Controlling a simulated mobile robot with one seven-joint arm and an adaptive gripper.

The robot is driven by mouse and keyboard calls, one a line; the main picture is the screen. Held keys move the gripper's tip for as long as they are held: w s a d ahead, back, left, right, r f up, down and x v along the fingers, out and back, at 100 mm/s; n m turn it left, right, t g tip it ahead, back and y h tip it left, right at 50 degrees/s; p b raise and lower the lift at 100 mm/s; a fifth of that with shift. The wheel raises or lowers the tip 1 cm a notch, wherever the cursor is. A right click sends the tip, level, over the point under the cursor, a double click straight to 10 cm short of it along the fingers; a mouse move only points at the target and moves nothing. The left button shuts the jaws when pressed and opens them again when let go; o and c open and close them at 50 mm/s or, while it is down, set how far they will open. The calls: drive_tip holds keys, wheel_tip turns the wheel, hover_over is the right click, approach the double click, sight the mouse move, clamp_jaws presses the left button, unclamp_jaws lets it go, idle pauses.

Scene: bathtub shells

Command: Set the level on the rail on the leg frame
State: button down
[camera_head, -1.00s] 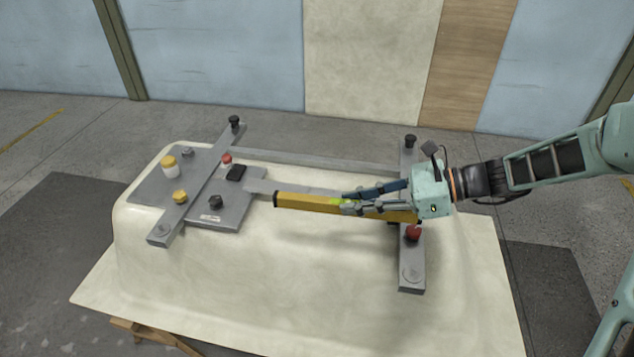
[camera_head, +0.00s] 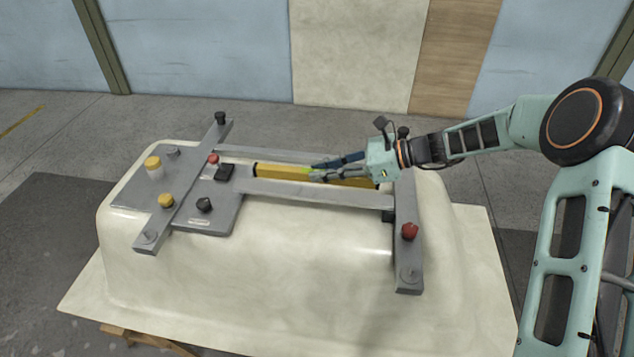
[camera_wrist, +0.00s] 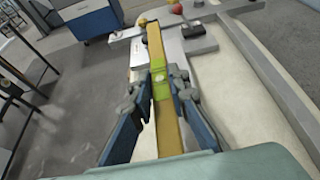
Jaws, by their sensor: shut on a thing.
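The level is a long yellow bar (camera_head: 282,172) with a green vial part at its middle, which shows in the wrist view (camera_wrist: 161,90). My gripper (camera_head: 316,171) is shut on the level around its middle. In the head view the level appears between the two long rails of the grey leg frame, along the far rail (camera_head: 285,154). The near rail (camera_head: 315,194) lies in front of it. I cannot tell whether the level touches a rail. The leg frame (camera_head: 408,255) lies on the upturned cream bathtub shell (camera_head: 270,255). My gripper hides part of the far rail.
A red knob (camera_head: 409,231) and a black upright knob (camera_head: 220,118) stand on the cross bars. The shell's near side is clear.

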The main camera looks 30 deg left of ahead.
sight(318, 192)
drive_tip(key=f, duration=0.1)
drive_tip(key=w+a+f, duration=0.2)
drive_tip(key=shift+a+f, duration=0.2)
drive_tip(key=shift+f, duration=0.15)
drive_tip(key=f, duration=0.3)
drive_tip(key=shift+w+a+f, duration=0.1)
drive_tip(key=shift+w+f, duration=0.1)
drive_tip(key=c, duration=1.8)
unclamp_jaws()
drive_tip(key=shift+c, duration=0.2)
drive_tip(key=v, duration=1.1)
drive_tip(key=shift+d+r, duration=0.2)
drive_tip(key=shift+d, duration=0.35)
